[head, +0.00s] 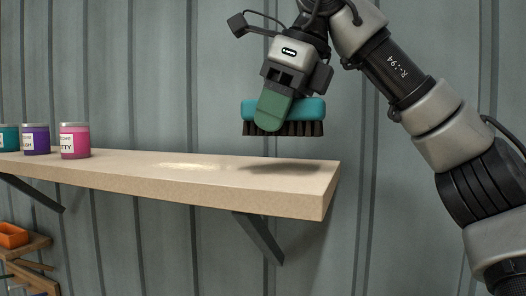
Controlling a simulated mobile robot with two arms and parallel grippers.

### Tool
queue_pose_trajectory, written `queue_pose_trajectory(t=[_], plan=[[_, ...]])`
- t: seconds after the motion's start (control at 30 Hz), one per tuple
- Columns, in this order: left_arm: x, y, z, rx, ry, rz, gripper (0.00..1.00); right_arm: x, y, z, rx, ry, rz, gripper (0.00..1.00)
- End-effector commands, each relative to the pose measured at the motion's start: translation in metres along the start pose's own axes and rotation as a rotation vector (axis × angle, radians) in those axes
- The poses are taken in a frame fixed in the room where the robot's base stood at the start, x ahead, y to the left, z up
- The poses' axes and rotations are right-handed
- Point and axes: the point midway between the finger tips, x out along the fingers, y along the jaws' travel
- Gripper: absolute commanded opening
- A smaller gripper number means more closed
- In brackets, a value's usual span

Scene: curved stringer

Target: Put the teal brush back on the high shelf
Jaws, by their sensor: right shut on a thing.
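The teal brush (311,110) has a teal back and dark bristles that point down. My right gripper (274,108) is shut on it, with a green finger in front of the brush's left half. The brush hangs level above the right end of the high shelf (205,180), and its shadow falls on the shelf top below. A gap shows between bristles and shelf. My left gripper is out of view.
Jars stand at the shelf's left: a teal one (8,138), a purple one (36,139) and a pink one (75,141). An orange tray (13,235) is at lower left.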

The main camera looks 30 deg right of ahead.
Motion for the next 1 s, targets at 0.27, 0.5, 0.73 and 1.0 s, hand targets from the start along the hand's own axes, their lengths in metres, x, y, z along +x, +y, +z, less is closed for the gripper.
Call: queue_pose_trajectory(t=[0.27, 0.5, 0.73, 1.0], plan=[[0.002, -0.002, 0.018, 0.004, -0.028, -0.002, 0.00, 0.024, 0.010, 0.010, -0.002, 0.002, 0.002, 0.28], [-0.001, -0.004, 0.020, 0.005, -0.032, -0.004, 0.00, 0.051, 0.009, -0.002, -0.002, 0.003, 0.002, 0.28], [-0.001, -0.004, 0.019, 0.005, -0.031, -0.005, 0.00, 0.054, 0.010, -0.004, 0.000, 0.000, -0.001, 0.28], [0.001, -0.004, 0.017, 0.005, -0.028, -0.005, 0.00, 0.056, 0.010, -0.004, 0.000, 0.001, 0.000, 0.57]])
